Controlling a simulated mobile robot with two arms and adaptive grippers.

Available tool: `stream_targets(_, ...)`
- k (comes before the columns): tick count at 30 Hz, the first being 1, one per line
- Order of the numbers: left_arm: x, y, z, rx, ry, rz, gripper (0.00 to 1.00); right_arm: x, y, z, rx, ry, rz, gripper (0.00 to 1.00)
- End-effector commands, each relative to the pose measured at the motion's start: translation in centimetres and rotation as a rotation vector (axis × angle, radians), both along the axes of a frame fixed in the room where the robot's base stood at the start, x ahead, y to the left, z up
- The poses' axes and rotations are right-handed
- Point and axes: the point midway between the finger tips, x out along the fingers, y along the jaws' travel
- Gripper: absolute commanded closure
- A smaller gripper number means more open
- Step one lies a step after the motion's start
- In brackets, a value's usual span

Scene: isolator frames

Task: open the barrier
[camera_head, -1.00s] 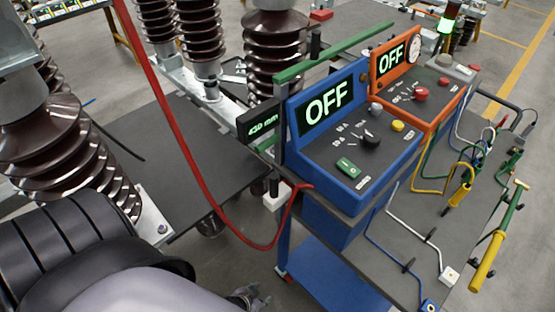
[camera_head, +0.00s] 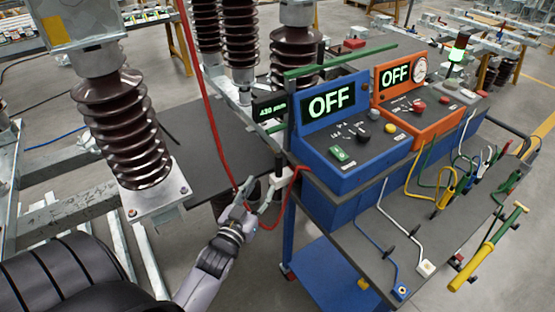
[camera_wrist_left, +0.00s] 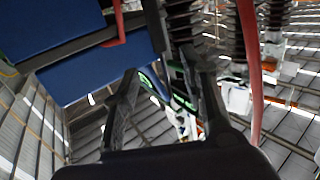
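No part is clearly recognizable as a barrier. A long green bar (camera_head: 340,61) lies above the blue console (camera_head: 350,150), on the cart's left side. Below it, a white bracket with a dark upright handle (camera_head: 279,172) sits at the cart's left edge. My left gripper (camera_head: 248,190) is just left of this bracket, close to the hanging red cable (camera_head: 212,120). Contact cannot be told. In the left wrist view the two fingers of my left gripper (camera_wrist_left: 166,75) stand apart with nothing clearly held between them. My right gripper is out of view.
The blue and orange (camera_head: 415,110) consoles both read OFF. Leads and a yellow-handled rod (camera_head: 485,250) lie on the cart's right side. Brown insulators (camera_head: 125,130) stand at left and behind. A dark board (camera_head: 190,140) lies between them and the cart. Floor shows below the gripper.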

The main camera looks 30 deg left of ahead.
Motion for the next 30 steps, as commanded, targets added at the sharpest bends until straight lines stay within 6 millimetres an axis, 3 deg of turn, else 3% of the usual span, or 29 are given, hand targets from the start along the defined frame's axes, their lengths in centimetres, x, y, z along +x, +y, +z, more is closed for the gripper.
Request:
stream_targets(3,2.8,0.5,0.4,-0.001,-0.002,0.000,0.60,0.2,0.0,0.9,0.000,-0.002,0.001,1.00)
stream_targets(15,10.9,2.1,0.2,0.001,0.000,-0.001,0.60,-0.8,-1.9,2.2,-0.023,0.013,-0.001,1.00)
stream_targets(21,13.0,2.5,0.0,0.000,0.002,-0.001,0.60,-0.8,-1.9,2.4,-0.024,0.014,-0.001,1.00)
stream_targets(30,13.4,2.6,-0.1,0.000,0.002,-0.001,0.60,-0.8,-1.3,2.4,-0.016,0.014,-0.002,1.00)
